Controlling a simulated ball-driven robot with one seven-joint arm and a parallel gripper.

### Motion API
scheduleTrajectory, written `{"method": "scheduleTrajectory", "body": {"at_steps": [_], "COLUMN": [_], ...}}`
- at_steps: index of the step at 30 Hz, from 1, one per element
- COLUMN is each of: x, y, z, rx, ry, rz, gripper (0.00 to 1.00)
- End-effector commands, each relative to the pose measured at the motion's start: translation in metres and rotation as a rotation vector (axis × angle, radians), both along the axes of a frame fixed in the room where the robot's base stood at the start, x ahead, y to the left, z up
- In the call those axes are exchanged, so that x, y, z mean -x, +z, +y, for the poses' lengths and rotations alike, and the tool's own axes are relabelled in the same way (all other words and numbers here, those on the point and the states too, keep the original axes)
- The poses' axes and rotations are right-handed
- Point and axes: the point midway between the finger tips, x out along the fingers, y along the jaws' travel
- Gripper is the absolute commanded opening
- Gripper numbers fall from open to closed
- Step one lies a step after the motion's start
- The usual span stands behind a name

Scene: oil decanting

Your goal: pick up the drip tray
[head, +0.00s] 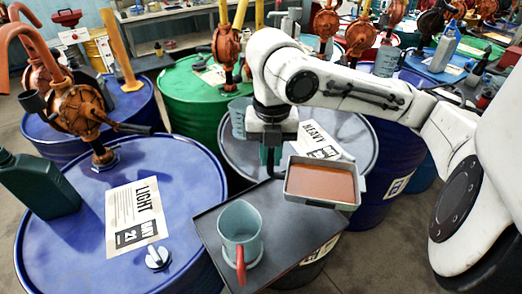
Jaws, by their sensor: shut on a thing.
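The drip tray (320,200) is a shallow grey rectangular pan with brown-orange liquid in it, right of the middle of the head view. My gripper (271,165) points down at the tray's left end and is shut on its rim. The fingertips are partly hidden. The tray looks about level above the right side of a dark flat platform (215,245). I cannot tell exactly how high it is.
A grey-blue jug (240,228) with a red handle stands on the platform, left of the tray. A blue drum (75,240) labelled LIGHT stands at left with a dark green bottle (40,184). A drum labelled HEAVY (236,155) stands behind, with a green drum (190,100) further back.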

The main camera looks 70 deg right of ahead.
Motion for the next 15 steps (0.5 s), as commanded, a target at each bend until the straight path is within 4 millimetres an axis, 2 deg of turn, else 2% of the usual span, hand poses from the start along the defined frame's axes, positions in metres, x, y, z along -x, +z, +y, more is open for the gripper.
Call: {"method": "scheduleTrajectory", "body": {"at_steps": [1,15], "x": [0.003,0.023], "y": [0.007,0.017], "z": [-0.001,-0.008], "rx": [-0.002,-0.002], "ry": [-0.003,-0.004], "rz": [0.0,0.0], "gripper": [0.0,0.0]}}
